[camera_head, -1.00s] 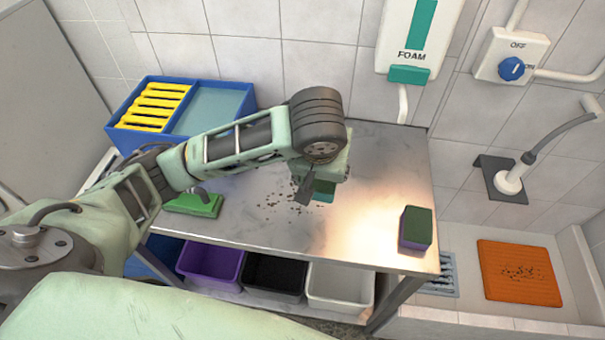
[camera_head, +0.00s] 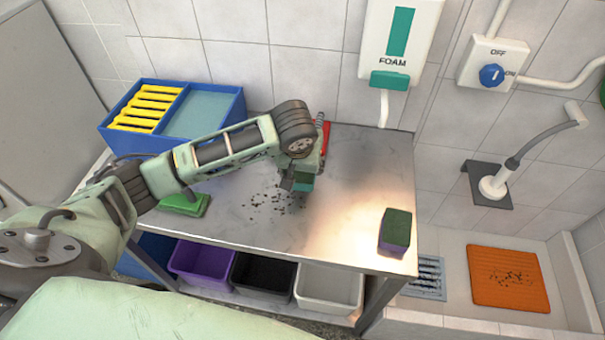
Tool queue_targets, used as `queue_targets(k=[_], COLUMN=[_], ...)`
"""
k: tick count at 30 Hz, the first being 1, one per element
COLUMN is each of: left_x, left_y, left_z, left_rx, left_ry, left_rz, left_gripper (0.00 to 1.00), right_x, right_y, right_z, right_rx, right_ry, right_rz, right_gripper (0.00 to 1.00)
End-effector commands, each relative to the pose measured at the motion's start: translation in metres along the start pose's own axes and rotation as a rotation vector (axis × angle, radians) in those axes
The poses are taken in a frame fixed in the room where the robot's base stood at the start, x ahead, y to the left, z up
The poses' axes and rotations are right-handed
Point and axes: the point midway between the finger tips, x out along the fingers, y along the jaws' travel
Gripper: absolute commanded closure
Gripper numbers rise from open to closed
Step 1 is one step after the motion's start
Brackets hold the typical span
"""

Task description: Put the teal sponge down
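The teal sponge (camera_head: 303,184) shows as a small teal patch at the fingers of my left gripper (camera_head: 296,181). Most of it is hidden by the gripper and wrist. My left gripper points down over the middle of the steel table (camera_head: 340,215), just right of a scatter of dark bits (camera_head: 270,200), and is shut on the sponge. I cannot tell whether the sponge touches the table top. My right gripper is not in view.
A purple and dark green sponge (camera_head: 395,230) stands at the table's right end. A red item (camera_head: 325,140) is partly hidden behind my wrist. Bins (camera_head: 328,287) stand below.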

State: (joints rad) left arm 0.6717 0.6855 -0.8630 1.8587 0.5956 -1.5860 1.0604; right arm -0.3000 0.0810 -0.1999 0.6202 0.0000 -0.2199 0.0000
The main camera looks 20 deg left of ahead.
Motion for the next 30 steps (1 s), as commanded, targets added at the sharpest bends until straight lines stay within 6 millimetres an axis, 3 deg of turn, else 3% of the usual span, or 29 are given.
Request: queue_targets(k=[9,20,21,27,30], left_x=[0.035,0.039,0.04,0.04,0.04], left_y=[-0.001,0.0,0.0,-0.001,-0.001], left_z=[0.015,0.017,0.017,0.017,0.017], left_rx=[0.0,0.0,0.0,0.0,0.0], left_ry=[-0.002,-0.001,-0.001,-0.001,-0.001], left_rz=[-0.001,-0.001,-0.001,-0.001,-0.001], left_gripper=[0.62,0.62,0.49,0.32,0.31], right_x=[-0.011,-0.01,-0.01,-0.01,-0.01], right_y=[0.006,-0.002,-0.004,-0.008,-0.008], right_z=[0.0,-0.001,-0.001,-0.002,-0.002], right_rx=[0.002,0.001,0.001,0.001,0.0], right_ry=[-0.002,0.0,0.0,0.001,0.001], right_rz=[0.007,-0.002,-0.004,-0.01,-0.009], right_gripper=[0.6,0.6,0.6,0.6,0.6])
